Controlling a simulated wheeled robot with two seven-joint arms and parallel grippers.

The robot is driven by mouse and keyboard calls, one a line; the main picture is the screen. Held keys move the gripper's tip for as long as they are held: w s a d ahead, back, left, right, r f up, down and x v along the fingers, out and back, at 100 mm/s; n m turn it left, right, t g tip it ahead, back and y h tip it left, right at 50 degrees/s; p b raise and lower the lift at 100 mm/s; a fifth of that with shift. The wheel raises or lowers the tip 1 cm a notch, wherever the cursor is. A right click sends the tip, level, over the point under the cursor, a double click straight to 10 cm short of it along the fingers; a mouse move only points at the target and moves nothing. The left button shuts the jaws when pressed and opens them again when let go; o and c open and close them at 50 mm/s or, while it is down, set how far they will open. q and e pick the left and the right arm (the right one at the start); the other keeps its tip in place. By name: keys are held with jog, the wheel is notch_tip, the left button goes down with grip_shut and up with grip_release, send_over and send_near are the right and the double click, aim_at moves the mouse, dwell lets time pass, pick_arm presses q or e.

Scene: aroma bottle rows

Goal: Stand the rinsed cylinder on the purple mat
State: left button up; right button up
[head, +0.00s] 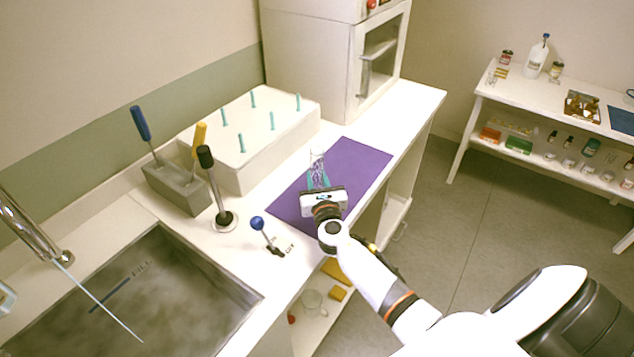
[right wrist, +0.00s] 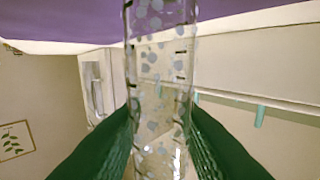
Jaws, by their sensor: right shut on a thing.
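The clear glass cylinder (head: 317,159) has dark graduation marks and is covered with pale round spots. My right gripper (head: 318,182) is shut on it, over the purple mat (head: 358,165). In the right wrist view the cylinder (right wrist: 160,70) runs between the green fingers (right wrist: 162,135), and the mat (right wrist: 60,25) lies behind its upper end in the picture. The cylinder's base is out of that view, and I cannot tell whether it touches the mat. I cannot make out my left gripper.
A white peg block (head: 250,135) and a white cabinet (head: 310,55) stand behind the mat. A blue-knobbed lever (head: 258,224) and a black-handled brush (head: 212,185) stand left of it. A sink (head: 165,295) with a tap (head: 30,230) is at the lower left. The mat's right part is bare.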

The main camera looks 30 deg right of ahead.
jog(key=shift+r, duration=0.1)
jog(key=shift+f, duration=0.2)
jog(key=o, duration=1)
jog(key=shift+r, duration=0.25)
jog(key=shift+s+a+f, duration=0.1)
jog(key=shift+s+f, duration=0.05)
jog(key=shift+s, duration=0.2)
jog(key=v, duration=1.1)
jog(key=shift+s+a+b, duration=0.1)
jog(key=shift+s+b, duration=0.05)
jog(key=shift+b, duration=0.25)
